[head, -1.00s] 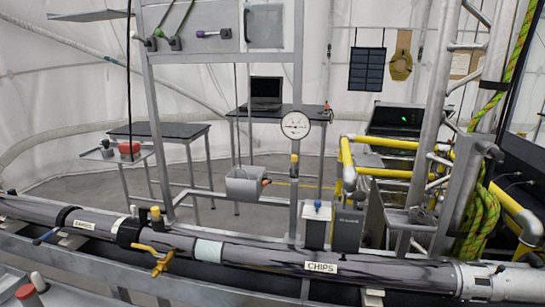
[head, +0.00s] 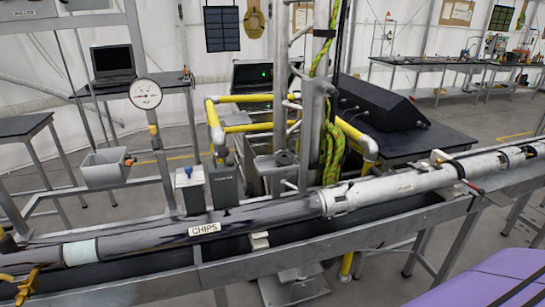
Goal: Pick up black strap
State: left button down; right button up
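I cannot pick out a black strap with certainty. A thin dark strip (head: 522,286) lies over the purple surface at the bottom right corner; I cannot tell what it is. A narrow dark band (head: 458,169) wraps the white pipe section at the right, beside a small red-tipped handle. Neither of my grippers is in view.
A long pipe labelled CHIPS (head: 270,211) lies in a metal trough across the front. Yellow rails (head: 250,98) and a post with green rope (head: 332,150) stand behind it. A purple surface (head: 485,280) fills the lower right. A bench (head: 435,62) stands at the back right.

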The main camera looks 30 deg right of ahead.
aim_at(284, 158)
jog(key=l+z, duration=0.3)
jog(key=l, duration=0.5)
jog(key=i+l+z, duration=0.1)
jog(key=l+z, duration=0.15)
jog(key=l, duration=0.5)
